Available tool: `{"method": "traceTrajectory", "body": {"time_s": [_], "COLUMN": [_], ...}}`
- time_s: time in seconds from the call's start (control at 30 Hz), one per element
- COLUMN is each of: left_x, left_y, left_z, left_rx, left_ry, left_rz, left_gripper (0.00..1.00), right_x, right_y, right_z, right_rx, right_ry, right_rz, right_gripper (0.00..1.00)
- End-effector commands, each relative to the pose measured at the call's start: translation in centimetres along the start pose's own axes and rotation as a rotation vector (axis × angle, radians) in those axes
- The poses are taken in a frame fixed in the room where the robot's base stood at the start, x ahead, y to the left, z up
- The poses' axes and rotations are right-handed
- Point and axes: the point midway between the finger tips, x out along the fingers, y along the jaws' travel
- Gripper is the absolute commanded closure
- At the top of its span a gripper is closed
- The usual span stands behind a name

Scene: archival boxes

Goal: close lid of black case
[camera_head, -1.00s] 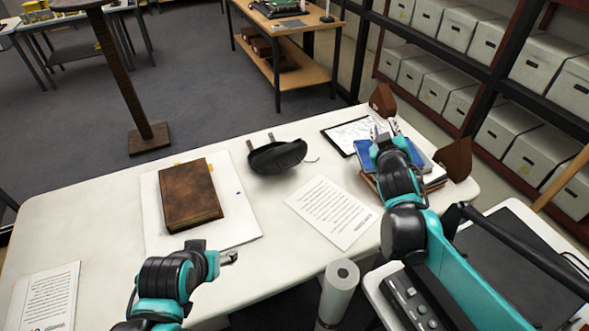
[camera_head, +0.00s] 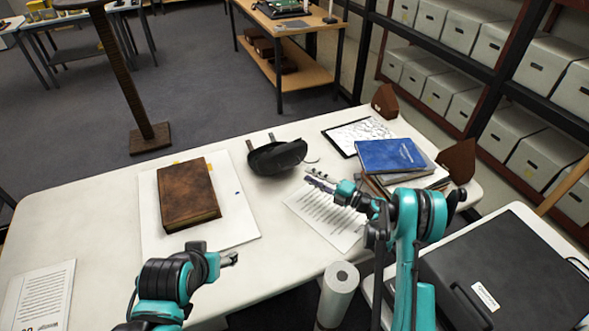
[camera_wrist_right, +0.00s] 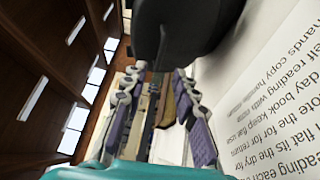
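A rounded black case (camera_head: 277,157) sits towards the back middle of the white table, with two small prongs at its back. Whether its lid stands open is not clear. My right gripper (camera_head: 319,180) is above the printed sheet, just right of and in front of this case, apart from it, pointing left. In the right wrist view, the right gripper (camera_wrist_right: 158,118) has its fingers apart with nothing between them, and a dark mass (camera_wrist_right: 185,30), apparently the case, fills the top. My left gripper (camera_head: 229,258) hangs at the table's front edge; its finger gap is too small to judge.
A brown book (camera_head: 188,195) lies on a white board at left. A blue book (camera_head: 390,154) tops a stack at right, near a clipboard (camera_head: 359,135). A large flat black object with a label (camera_head: 485,296) lies on the right side table. A white roll (camera_head: 338,290) stands in front.

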Motion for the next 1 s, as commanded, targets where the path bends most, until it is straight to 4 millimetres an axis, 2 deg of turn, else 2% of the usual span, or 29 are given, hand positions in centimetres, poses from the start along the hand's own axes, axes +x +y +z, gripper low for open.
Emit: {"method": "traceTrajectory", "body": {"time_s": [0.43, 0.6, 0.83, 0.87, 0.93, 0.97, 1.0], "left_x": [1.4, 1.5, 1.5, 1.5, 1.5, 1.5, 1.5], "left_y": [0.0, 0.0, 0.0, 0.0, 0.0, 0.0, 0.0], "left_z": [1.0, 1.1, 1.1, 1.1, 1.1, 1.1, 1.1], "left_rx": [0.000, 0.000, 0.000, 0.000, 0.000, 0.000, 0.000], "left_ry": [0.000, 0.000, 0.000, 0.000, 0.000, 0.000, 0.000], "left_rz": [0.000, 0.000, 0.000, 0.000, 0.000, 0.000, 0.000], "left_gripper": [0.37, 0.37, 0.37, 0.37, 0.37, 0.37, 0.37], "right_x": [6.5, 7.5, 7.5, 7.5, 7.5, 7.5, 7.5], "right_y": [-0.3, -0.1, -0.1, -0.1, -0.1, -0.1, -0.1], "right_z": [-0.2, -0.1, -0.1, -0.1, -0.1, -0.1, -0.1], "right_rx": [-0.001, -0.001, -0.001, -0.001, -0.001, -0.001, -0.001], "right_ry": [0.006, 0.004, 0.003, 0.003, 0.003, 0.003, 0.003], "right_rz": [-0.001, -0.001, 0.000, 0.000, 0.000, 0.000, 0.000], "right_gripper": [0.71, 0.71, 0.71, 0.77, 0.95, 1.00, 1.00]}}
